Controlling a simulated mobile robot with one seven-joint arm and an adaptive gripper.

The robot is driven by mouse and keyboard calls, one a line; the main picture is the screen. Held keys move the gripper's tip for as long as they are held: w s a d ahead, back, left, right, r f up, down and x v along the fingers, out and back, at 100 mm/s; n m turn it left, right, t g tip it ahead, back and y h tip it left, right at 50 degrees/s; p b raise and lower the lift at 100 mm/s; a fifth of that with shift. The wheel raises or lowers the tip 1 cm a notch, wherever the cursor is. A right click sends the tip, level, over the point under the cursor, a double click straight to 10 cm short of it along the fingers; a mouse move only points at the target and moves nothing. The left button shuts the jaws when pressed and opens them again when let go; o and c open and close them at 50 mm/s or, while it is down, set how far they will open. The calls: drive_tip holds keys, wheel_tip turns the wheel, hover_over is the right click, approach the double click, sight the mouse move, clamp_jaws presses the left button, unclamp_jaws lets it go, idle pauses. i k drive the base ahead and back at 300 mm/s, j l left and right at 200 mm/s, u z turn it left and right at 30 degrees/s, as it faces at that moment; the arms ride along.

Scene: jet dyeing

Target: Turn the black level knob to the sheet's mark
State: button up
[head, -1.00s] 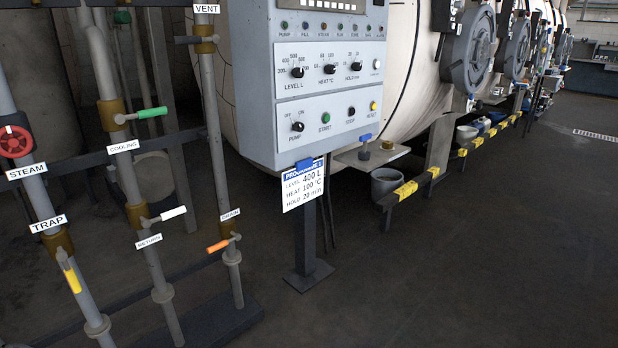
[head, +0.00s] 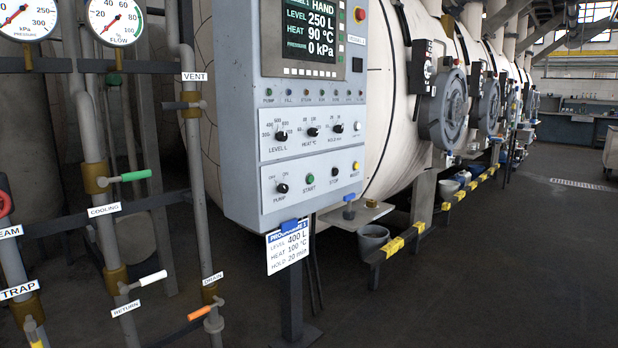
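The black level knob (head: 281,136) is at the left of the upper knob row on the grey control panel (head: 240,190). It carries a small white pointer mark, too small to read exactly against its printed scale. The screen (head: 308,35) above reads HAND, level 250 L, heat 90 °C, pressure 0 kPa. The white programme sheet (head: 288,248) hangs under the panel from a blue clip and reads level 400 L, heat 100 °C, hold 20 min. My gripper is not in view.
Black heat (head: 313,132) and hold (head: 338,128) knobs sit right of the level knob. A pump knob (head: 282,188) and buttons are below. Pipes with coloured valve handles, such as the green cooling handle (head: 136,175), stand at left. The floor at right is open.

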sight(281, 136)
drive_tip(key=i+l+z, duration=0.1)
drive_tip(key=i+l, duration=0.15)
drive_tip(key=i, duration=0.25)
drive_tip(key=i+l+z, duration=0.15)
drive_tip(key=i, duration=0.35)
